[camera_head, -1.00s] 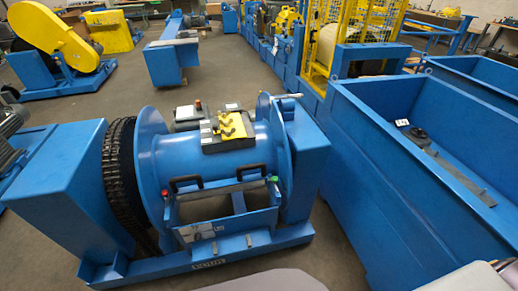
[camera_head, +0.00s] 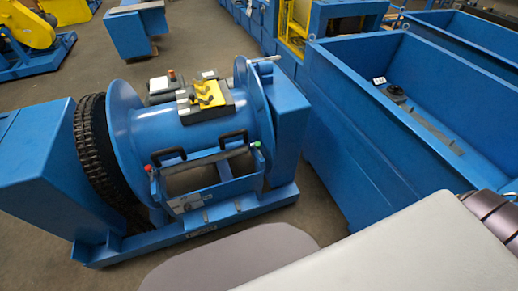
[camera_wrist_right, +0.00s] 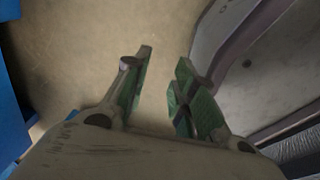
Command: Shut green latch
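A small green latch knob (camera_head: 257,144) sits at the right front corner of the blue frame on the drum machine (camera_head: 195,130). A matching red knob (camera_head: 148,168) is at the frame's left front corner. Two black handles lie between them; from this distance I cannot tell how the latch is set. My right gripper (camera_wrist_right: 163,85) is open and empty, with green finger pads, over bare floor in the right wrist view. The latch does not show there. Neither gripper shows in the head view.
A yellow and black control box (camera_head: 207,98) sits on top of the drum. A black chain (camera_head: 95,150) runs around its left side beside a blue housing (camera_head: 45,165). A large open blue bin (camera_head: 345,130) stands close on the right.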

